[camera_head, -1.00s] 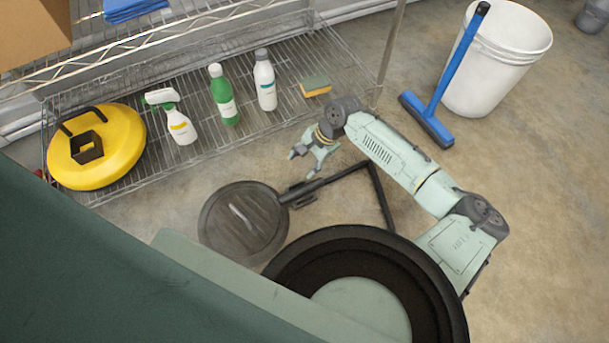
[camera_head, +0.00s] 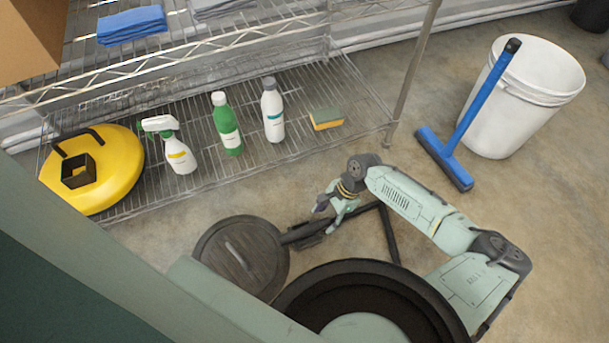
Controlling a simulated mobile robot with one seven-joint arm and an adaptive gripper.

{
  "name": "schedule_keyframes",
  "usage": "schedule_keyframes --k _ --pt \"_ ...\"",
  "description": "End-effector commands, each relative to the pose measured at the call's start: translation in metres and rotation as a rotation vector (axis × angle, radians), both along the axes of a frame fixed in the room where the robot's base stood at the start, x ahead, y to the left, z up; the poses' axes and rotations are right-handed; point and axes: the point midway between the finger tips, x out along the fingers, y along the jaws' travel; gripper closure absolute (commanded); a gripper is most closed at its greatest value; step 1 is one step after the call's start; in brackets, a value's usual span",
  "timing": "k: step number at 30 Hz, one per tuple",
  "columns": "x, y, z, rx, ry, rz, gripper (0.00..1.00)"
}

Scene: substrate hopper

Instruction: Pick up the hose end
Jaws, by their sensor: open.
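I cannot make out a hose or a hose end in the head view. My gripper (camera_head: 326,216) is open, with nothing seen between its fingers. It hangs off the bent pale green arm, in front of the wire shelf and right of the dark round lid (camera_head: 238,257). In the picture it overlaps the dark bar beside that lid; I cannot tell whether it touches it. The fingers look small and foreshortened.
A wire shelf (camera_head: 225,177) holds a yellow round tool (camera_head: 118,168), a spray bottle (camera_head: 180,157), a green bottle (camera_head: 228,132), a white bottle (camera_head: 273,112) and a sponge (camera_head: 326,120). A white bucket (camera_head: 515,105) and blue squeegee (camera_head: 447,158) stand right. A black ring (camera_head: 428,297) fills the bottom.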

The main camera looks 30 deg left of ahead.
Motion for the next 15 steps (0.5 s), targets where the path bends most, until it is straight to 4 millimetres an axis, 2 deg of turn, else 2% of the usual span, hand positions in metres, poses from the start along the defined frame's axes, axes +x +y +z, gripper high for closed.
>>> schedule_keyframes --k 1,6,15 --pt "-0.001 0.001 -0.014 -0.004 -0.001 0.003 0.47" --pt "-0.007 0.006 -0.030 -0.002 0.001 0.000 0.47" --pt "-0.008 0.007 -0.031 -0.001 0.001 -0.003 0.47"
